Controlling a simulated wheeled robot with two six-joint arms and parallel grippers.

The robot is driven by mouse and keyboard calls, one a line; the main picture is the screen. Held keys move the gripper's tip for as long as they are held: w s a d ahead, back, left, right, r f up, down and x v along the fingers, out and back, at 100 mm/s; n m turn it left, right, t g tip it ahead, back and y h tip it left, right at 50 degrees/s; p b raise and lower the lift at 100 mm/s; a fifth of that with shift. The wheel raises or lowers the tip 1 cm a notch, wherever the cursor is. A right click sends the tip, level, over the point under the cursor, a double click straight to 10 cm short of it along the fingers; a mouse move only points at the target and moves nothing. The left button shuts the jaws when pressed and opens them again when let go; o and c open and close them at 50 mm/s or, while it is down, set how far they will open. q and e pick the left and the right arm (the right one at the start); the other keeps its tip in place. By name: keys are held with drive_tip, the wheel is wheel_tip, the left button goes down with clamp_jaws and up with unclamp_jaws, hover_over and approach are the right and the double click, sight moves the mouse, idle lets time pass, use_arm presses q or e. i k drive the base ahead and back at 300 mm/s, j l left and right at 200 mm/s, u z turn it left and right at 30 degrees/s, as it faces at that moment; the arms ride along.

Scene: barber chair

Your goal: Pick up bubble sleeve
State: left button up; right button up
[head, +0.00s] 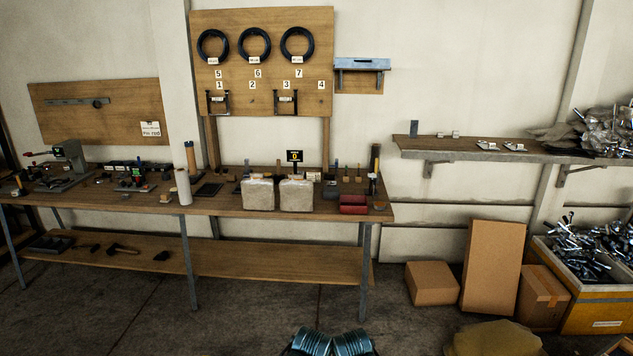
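Two pale, cloudy, block-shaped packs stand side by side near the front edge of the long workbench (225,208) in the head view: a left pack (257,194) and a right pack (296,194). They look like bubble sleeves, but the surface is too small to tell for sure. A white upright roll (183,187) stands to their left. Neither of my grippers can be made out. Two ribbed blue-grey shapes at the bottom centre may be parts of me; no fingers show on them, and nothing touches the packs.
A red bin (353,205) stands right of the packs. Small tools crowd the bench's left half. A numbered board (262,60) with black coils rises behind. Cardboard boxes (432,283) and a yellow crate (597,316) stand at right; a tan sack (492,340) lies in front. Floor before the bench is clear.

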sight(258, 192)
drive_tip(key=i+u, duration=0.2)
drive_tip(key=i, duration=0.4)
drive_tip(key=i+u, duration=0.2)
drive_tip(key=i, duration=0.45)
drive_tip(key=i+l+u, duration=0.2)
drive_tip(key=i, duration=0.4)
drive_tip(key=i+u, duration=0.15)
drive_tip(key=i, duration=0.35)
drive_tip(key=i+u, duration=0.2)
drive_tip(key=i, duration=0.3)
drive_tip(key=i+l+u, duration=0.15)
drive_tip(key=i, duration=0.3)
